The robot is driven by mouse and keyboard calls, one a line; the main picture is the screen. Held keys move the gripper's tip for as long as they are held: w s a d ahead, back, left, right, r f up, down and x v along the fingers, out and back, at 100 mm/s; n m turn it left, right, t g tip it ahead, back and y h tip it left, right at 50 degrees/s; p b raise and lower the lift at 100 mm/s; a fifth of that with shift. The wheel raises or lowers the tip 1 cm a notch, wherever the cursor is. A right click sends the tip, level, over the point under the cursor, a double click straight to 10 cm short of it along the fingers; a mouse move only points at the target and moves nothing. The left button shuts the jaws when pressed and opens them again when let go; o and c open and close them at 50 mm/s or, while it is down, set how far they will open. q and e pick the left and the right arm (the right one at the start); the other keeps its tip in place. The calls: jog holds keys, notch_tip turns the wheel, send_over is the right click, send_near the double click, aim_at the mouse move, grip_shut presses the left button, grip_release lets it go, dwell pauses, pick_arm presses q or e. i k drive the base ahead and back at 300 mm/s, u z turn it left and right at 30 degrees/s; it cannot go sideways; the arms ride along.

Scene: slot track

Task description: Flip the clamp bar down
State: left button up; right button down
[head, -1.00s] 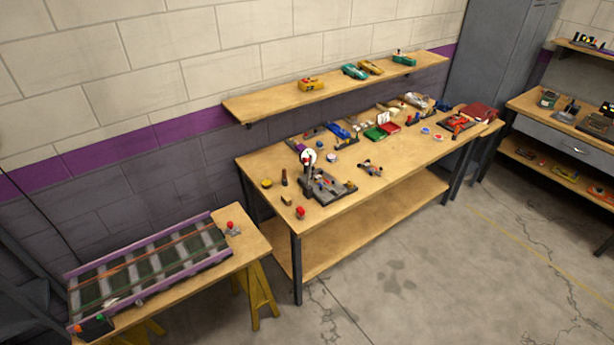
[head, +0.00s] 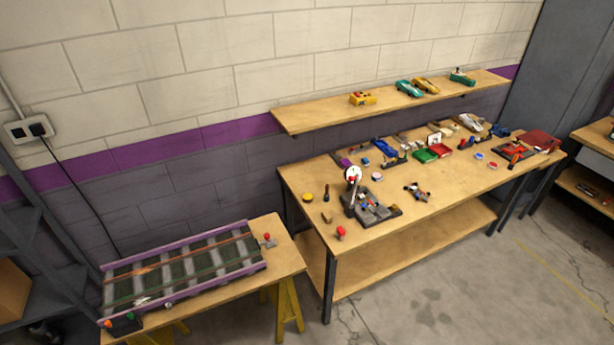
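A dark grey fixture (head: 372,209) stands near the left end of the long wooden workbench (head: 420,229). I cannot make out a clamp bar for certain at this distance. A small red-knobbed device (head: 268,240) sits on the low table beside the purple-edged slot track (head: 185,268). Neither of my grippers is in view.
A wall shelf (head: 390,100) with several model cars hangs above the workbench. A red-topped piece (head: 341,233) stands near its front edge. The low trestle table (head: 285,254) is at the left. Open concrete floor (head: 430,310) lies in front of the workbench.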

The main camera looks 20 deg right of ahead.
aim_at(356, 187)
jog(key=u, duration=0.25)
jog(key=i, duration=1.35)
jog(key=z, duration=0.9)
